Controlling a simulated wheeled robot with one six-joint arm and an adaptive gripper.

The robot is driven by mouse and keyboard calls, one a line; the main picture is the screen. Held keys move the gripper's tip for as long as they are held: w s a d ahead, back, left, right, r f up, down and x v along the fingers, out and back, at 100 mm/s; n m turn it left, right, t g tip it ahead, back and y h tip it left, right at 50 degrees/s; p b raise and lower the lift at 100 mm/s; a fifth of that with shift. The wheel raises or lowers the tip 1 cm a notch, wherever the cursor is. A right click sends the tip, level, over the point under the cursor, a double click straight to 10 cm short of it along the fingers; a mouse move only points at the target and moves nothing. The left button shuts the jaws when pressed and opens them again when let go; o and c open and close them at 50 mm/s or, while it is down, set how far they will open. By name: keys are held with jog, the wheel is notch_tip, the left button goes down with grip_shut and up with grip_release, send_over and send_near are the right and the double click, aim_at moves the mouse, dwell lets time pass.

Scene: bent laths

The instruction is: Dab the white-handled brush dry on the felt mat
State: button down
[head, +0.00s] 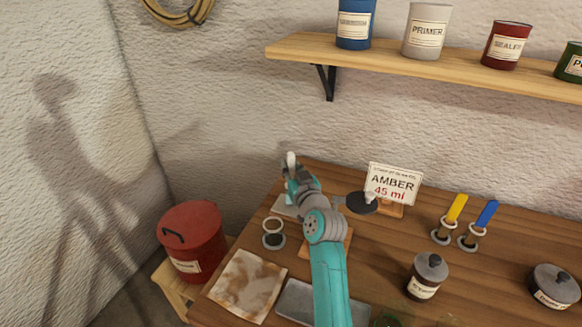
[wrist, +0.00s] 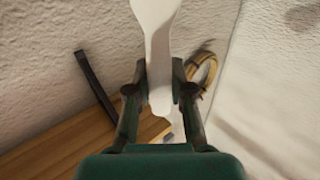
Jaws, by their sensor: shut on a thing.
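My gripper (head: 291,172) is shut on the white-handled brush (head: 291,158) over the far left part of the table. The white handle (wrist: 158,60) stands between the two fingers of my gripper (wrist: 160,95) in the wrist view. The bristles do not show in either view, so I cannot tell whether they touch anything. A pale grey flat piece (head: 284,208), perhaps the felt mat, lies below my gripper, partly hidden by my arm. A stained beige cloth (head: 247,285) lies at the table's front left.
An empty ring holder (head: 273,233) stands left of my arm. An AMBER 45 ml sign (head: 393,184) stands behind a dark round disc (head: 361,203). Yellow (head: 456,208) and blue (head: 487,213) handles stand in holders at right. A red bin (head: 192,242) is left of the table.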

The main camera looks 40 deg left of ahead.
jog(key=shift+f, duration=0.6)
dwell(1.5)
